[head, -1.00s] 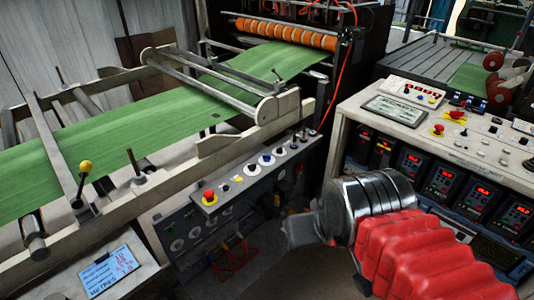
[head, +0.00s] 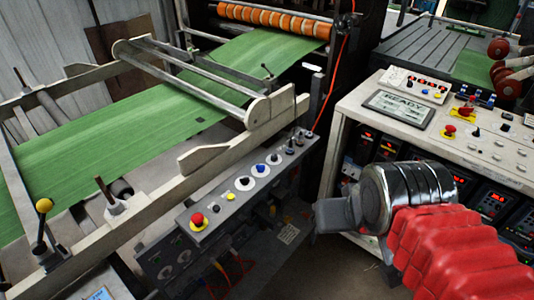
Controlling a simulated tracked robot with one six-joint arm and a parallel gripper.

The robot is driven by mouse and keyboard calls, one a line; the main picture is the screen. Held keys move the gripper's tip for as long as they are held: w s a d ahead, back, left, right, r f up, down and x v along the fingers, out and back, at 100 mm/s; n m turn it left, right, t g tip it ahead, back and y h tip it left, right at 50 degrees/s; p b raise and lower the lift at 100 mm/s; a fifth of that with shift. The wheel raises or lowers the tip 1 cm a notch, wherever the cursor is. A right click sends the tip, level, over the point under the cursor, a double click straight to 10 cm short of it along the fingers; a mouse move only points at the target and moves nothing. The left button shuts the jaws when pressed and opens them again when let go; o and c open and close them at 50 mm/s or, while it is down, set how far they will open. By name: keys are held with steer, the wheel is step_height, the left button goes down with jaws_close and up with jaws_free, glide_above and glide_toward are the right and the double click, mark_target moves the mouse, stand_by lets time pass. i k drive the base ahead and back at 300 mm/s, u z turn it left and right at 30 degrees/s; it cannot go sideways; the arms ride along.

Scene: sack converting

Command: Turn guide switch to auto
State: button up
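A narrow grey control panel (head: 232,198) runs along the side of the machine that carries the green web. On it are a red emergency button on a yellow base (head: 198,221), a small yellow button (head: 230,196) and several rotary knobs on white round plates, among them a blue-centred one (head: 260,170). Labels are too small to read, so I cannot tell which knob is the guide switch or its setting. My gripper (head: 322,216) is in the air to the right of the panel, apart from it. Its fingers show end-on as a grey block, and their opening is unclear.
Green woven web (head: 110,135) crosses the frame at left, with a yellow-knobbed lever (head: 43,206) beside it. A white console (head: 425,125) with a display, buttons and red readouts stands at right, close behind my arm. A red cable (head: 330,80) hangs near the rollers.

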mark_target(260, 169)
steer(key=u, duration=0.15)
steer(key=i, duration=0.95)
steer(key=u, duration=0.6)
